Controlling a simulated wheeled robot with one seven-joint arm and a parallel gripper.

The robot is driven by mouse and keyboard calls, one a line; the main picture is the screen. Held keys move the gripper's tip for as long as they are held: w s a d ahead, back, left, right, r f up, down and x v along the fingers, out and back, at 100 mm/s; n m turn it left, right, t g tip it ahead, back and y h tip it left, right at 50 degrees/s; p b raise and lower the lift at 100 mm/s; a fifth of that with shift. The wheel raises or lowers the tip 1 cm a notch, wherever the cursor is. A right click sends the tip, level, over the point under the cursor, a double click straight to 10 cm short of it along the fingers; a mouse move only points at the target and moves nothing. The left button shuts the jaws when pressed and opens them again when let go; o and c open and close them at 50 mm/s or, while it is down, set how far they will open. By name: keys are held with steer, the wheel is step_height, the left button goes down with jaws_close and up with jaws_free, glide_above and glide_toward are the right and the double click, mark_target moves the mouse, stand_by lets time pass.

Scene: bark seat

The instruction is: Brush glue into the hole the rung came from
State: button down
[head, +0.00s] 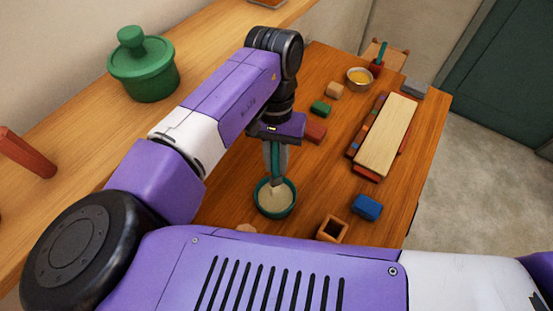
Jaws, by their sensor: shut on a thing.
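My gripper (276,160) points down over the table, shut on a slim teal-handled brush (274,166). The brush's lower end is in or just above a dark green bowl (262,206) of cream-coloured glue (275,199); I cannot tell how deep it sits. The fingers partly hide the brush, and its bristles are not clear. I cannot make out the rung or the hole it came from. A small open-topped wooden box (332,229) with a dark hollow stands right of the bowl, near the front.
A pale board (387,135) lies on coloured blocks at the right. Red (315,131), green (320,107), tan (334,90) and blue (367,207) blocks lie about. A metal bowl (359,78) with yellow contents stands at the back. A green lidded pot (144,70) is on the left surface.

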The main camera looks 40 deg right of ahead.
mark_target(277, 159)
steer(key=shift+s+a+p+v, duration=0.1)
steer(key=shift+s+p+v, duration=0.05)
steer(key=shift+p+v, duration=0.6)
steer(key=shift+s+a+p+v, duration=0.1)
steer(key=shift+s+p+v, duration=0.05)
steer(key=shift+p+v, duration=0.6)
steer(key=shift+s+a+p+v, duration=0.15)
steer(key=shift+p+v, duration=0.45)
steer(key=shift+v, duration=0.3)
steer(key=shift+d+r, duration=0.1)
